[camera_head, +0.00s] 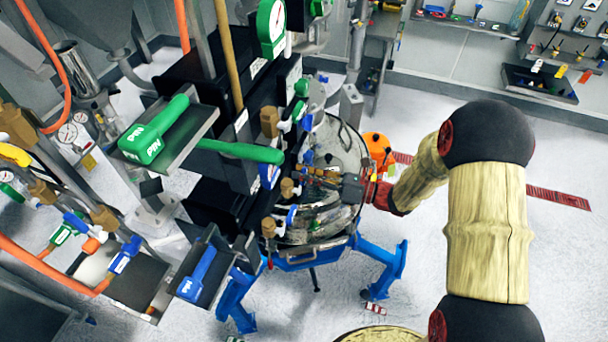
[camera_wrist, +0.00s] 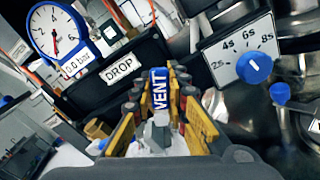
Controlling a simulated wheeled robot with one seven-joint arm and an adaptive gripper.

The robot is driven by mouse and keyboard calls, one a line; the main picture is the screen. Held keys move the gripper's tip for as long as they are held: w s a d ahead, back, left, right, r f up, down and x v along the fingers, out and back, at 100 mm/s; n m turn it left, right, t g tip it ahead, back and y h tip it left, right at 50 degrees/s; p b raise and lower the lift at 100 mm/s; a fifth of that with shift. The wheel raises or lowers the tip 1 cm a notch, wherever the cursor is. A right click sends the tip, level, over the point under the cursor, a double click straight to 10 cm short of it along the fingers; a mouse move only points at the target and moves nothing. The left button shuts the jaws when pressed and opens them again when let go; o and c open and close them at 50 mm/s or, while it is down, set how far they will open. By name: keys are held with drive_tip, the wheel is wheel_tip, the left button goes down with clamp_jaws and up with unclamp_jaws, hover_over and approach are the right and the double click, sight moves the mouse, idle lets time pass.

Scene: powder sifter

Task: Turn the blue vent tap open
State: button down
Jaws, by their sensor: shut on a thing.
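The blue vent tap, a blue handle with white VENT lettering (camera_wrist: 159,92), lies between the fingers of my gripper (camera_wrist: 158,108) in the wrist view. The fingers are shut on it from both sides, and the lettering runs up the picture, away from the wrist. In the head view my gripper (camera_head: 318,174) reaches in from the right, over the shiny round vessel, towards the black panel. The vent tap cannot be made out clearly there, and its pipe joint is hidden in the wrist view.
A blue-rimmed gauge (camera_wrist: 57,34) and a DROP label (camera_wrist: 118,67) are beyond the tap. A timer dial with a blue knob (camera_wrist: 254,67) is close on the right. In the head view, a green PIN handle (camera_head: 157,134) sticks out left, and blue legs (camera_head: 382,264) stand below.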

drive_tip(key=shift+s+f, duration=0.1)
drive_tip(key=shift+f, duration=0.05)
drive_tip(key=c, duration=1.7)
unclamp_jaws()
drive_tip(key=v, duration=1.2)
drive_tip(key=shift+c, duration=0.6)
